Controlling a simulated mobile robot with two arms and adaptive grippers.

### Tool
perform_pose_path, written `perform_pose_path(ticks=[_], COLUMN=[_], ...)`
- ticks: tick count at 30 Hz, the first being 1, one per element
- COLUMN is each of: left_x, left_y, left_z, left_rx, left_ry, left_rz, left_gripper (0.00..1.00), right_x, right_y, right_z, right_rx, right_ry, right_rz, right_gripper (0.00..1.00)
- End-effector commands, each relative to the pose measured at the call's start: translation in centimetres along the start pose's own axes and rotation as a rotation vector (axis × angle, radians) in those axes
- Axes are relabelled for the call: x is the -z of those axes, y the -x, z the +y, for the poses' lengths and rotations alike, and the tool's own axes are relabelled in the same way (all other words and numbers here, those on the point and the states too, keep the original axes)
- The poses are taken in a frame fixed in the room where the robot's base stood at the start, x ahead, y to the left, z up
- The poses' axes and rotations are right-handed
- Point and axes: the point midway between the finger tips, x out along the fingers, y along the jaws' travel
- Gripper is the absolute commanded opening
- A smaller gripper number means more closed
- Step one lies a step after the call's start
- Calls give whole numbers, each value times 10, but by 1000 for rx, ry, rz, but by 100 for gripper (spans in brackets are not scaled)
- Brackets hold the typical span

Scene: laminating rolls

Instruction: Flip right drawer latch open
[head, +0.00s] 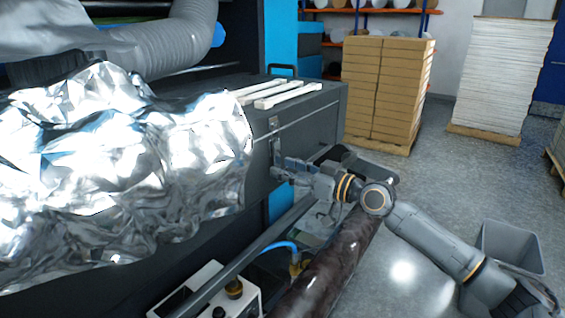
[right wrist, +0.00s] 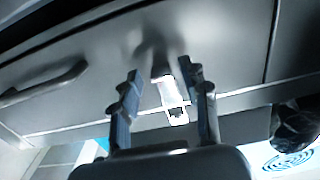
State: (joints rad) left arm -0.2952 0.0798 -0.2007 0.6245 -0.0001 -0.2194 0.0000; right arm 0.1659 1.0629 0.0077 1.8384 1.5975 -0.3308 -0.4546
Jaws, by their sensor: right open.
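The drawer front (head: 308,137) is a dark grey panel on the side of the machine. A small metal latch (head: 276,148) sits on it near the crumpled foil. In the right wrist view the latch (right wrist: 172,98) is a bright metal piece, seen between the two fingers. My right gripper (head: 278,164) is at the panel, close to the latch. Its fingers (right wrist: 160,72) are open, one on each side of the latch; I cannot tell whether they touch it. My left gripper is not in view.
Crumpled silver foil (head: 120,150) covers the left side. White bars (head: 290,94) lie on the cabinet top. A dark handle (right wrist: 45,84) is on the panel. A grey bin (head: 512,247) stands on open floor at right.

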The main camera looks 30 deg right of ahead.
Motion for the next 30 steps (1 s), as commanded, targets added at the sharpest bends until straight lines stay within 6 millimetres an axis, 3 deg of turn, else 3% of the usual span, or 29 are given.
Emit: perform_pose_path(ticks=[6, 16, 17, 23, 30], left_x=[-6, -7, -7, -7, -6], left_y=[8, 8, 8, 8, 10], left_z=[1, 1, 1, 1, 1], left_rx=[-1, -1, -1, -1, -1], left_ry=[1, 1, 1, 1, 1], left_rz=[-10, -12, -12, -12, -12], left_gripper=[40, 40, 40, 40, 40], right_x=[2, 0, 0, 0, 1], right_y=[-14, -16, -16, -16, -16], right_z=[-1, -1, -1, -1, -1], right_rx=[2, 2, 2, 2, 2], right_ry=[0, 1, 1, 1, 2], right_rz=[0, -1, -1, -1, -5], right_gripper=[45, 45, 43, 2, 0])
